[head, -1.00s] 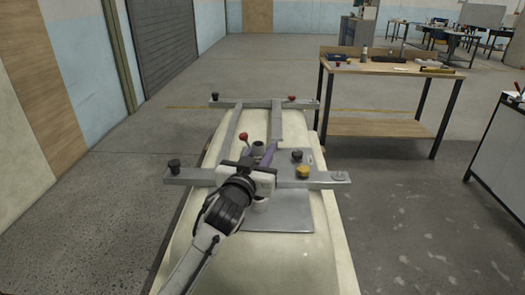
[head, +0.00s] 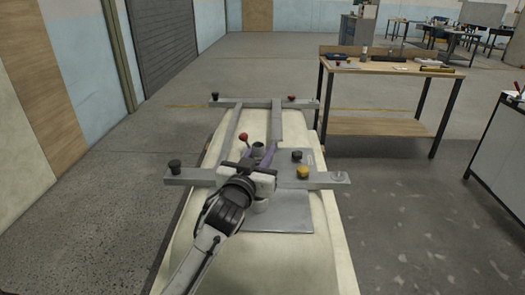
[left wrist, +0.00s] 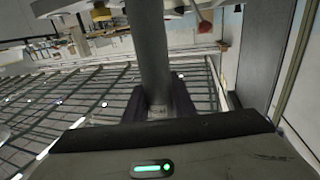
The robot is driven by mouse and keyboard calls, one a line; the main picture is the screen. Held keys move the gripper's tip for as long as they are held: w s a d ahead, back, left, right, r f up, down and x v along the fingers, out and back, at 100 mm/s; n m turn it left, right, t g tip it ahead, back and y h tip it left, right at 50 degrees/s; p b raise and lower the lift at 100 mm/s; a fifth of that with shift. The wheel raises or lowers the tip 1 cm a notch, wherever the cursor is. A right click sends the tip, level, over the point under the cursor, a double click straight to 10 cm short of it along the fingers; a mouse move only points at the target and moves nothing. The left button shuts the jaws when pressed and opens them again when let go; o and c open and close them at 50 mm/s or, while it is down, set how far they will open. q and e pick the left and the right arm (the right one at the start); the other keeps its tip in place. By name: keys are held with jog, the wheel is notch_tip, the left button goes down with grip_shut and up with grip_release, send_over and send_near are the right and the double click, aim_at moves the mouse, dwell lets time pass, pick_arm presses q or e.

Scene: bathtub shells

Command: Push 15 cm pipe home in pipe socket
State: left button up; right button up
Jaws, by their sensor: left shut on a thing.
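A dark grey pipe (left wrist: 150,50) stands between the fingers of my left gripper (left wrist: 165,103) in the left wrist view. The gripper is shut on it. In the head view my left gripper (head: 262,160) is over the middle of the upturned bathtub shell. A round grey end with a dark opening (head: 258,148) shows just beyond it. I cannot tell how deep the pipe sits in the socket. My right gripper is not in view.
Metal bars (head: 328,180) with dark, red and yellow knobs (head: 303,172) cross the pale bathtub shell (head: 305,262). A red-knobbed lever (head: 244,137) stands close to the gripper. A wooden workbench (head: 385,68) is at the back right. The floor on the left is clear.

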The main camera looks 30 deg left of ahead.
pick_arm(q)
jog(key=shift+f, duration=0.15)
jog(key=shift+f+b, duration=0.35)
jog(key=shift+f+b, duration=1.2)
jog(key=shift+f, duration=0.45)
jog(key=shift+f, duration=0.3)
jog(key=o, duration=1.1)
jog(key=shift+o, duration=0.2)
